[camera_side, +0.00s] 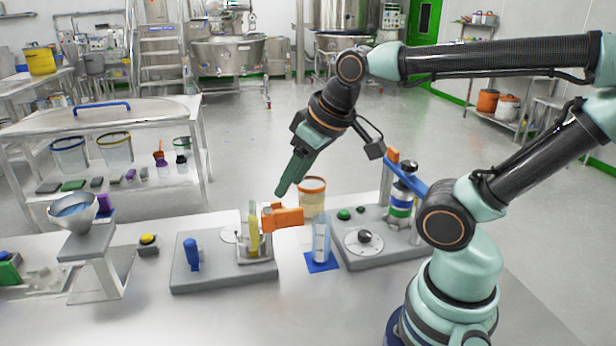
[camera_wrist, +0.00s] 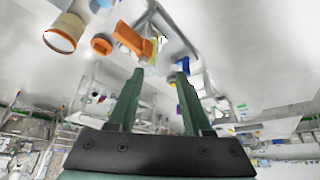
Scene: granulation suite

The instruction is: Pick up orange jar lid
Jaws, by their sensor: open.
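The orange jar lid (camera_wrist: 101,44) shows in the wrist view as a small round orange disc on the pale bench, between a jar and an orange block. In the side view I cannot make it out; the orange block may hide it. The clear jar (camera_side: 312,201) with an orange rim stands behind the block; it also shows in the wrist view (camera_wrist: 61,36). My gripper (camera_side: 280,192) points down above the bench, just above and behind the orange block. In the wrist view its green fingers (camera_wrist: 160,74) are apart with nothing held between them.
The orange block (camera_side: 285,217) sits beside a grey fixture (camera_side: 218,280) with a yellow cylinder. A clear cylinder on a blue base (camera_side: 321,262) stands right of it. Another grey device (camera_side: 375,256) is farther right. A funnel stand (camera_side: 87,241) is at left.

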